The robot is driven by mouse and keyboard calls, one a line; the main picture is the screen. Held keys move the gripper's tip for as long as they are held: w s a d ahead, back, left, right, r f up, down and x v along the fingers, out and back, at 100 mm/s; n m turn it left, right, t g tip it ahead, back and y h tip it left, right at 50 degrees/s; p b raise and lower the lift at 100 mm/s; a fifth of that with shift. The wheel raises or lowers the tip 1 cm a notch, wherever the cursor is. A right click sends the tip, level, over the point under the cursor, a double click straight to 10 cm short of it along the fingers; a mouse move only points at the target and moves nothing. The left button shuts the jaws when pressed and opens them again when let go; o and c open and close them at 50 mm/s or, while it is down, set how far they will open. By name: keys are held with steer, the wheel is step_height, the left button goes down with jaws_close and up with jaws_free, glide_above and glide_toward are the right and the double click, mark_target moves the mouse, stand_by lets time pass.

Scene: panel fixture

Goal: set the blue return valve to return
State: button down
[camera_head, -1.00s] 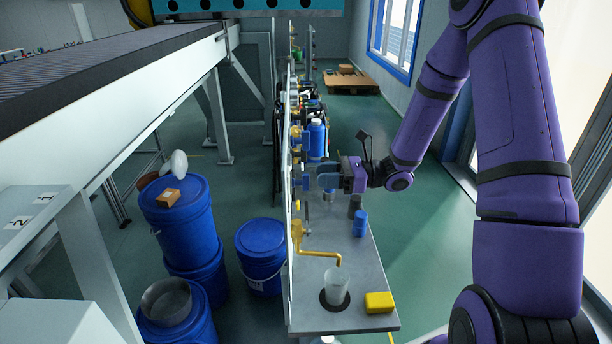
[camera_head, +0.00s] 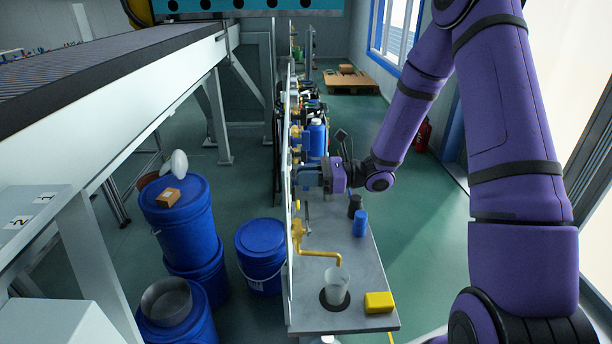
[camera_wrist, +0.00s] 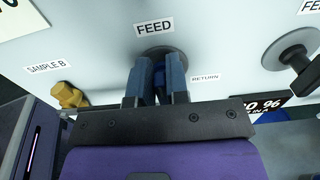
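The blue return valve (camera_wrist: 159,78) is on the pale panel, in front of a round grey mount. A FEED label (camera_wrist: 154,28) is above it and a RETURN label (camera_wrist: 205,77) is to its right. My gripper (camera_wrist: 158,84) has its two fingers on either side of the blue handle, with no clear gap seen, so it looks shut on it. The fingers and gripper body hide much of the handle, so its exact pointing is hard to tell. In the head view my gripper (camera_head: 303,178) reaches the panel from the right.
A yellow valve (camera_wrist: 68,95) sits by the SAMPLE B label, and a dark-handled valve (camera_wrist: 291,56) is to the right. Below are a bench (camera_head: 365,269) with a yellow spout (camera_head: 322,253), a clear beaker (camera_head: 337,283), a yellow block (camera_head: 379,302) and a blue cylinder (camera_head: 360,224).

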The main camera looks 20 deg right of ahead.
steer(key=shift+w+d+m, duration=0.1)
steer(key=shift+m, duration=0.6)
steer(key=m, duration=0.5)
steer(key=w+f+m, duration=0.1)
steer(key=m, duration=0.5)
steer(key=f+m, duration=0.1)
steer(key=m, duration=0.4)
steer(key=shift+w+d+f, duration=0.1)
steer(key=shift+w+d, duration=0.15)
steer(key=shift+w, duration=0.1)
steer(key=shift+m, duration=0.4)
steer(key=c, duration=1.2)
jaws_free()
steer(key=shift+o, duration=0.2)
steer(key=v, duration=1)
steer(key=shift+d, duration=0.4)
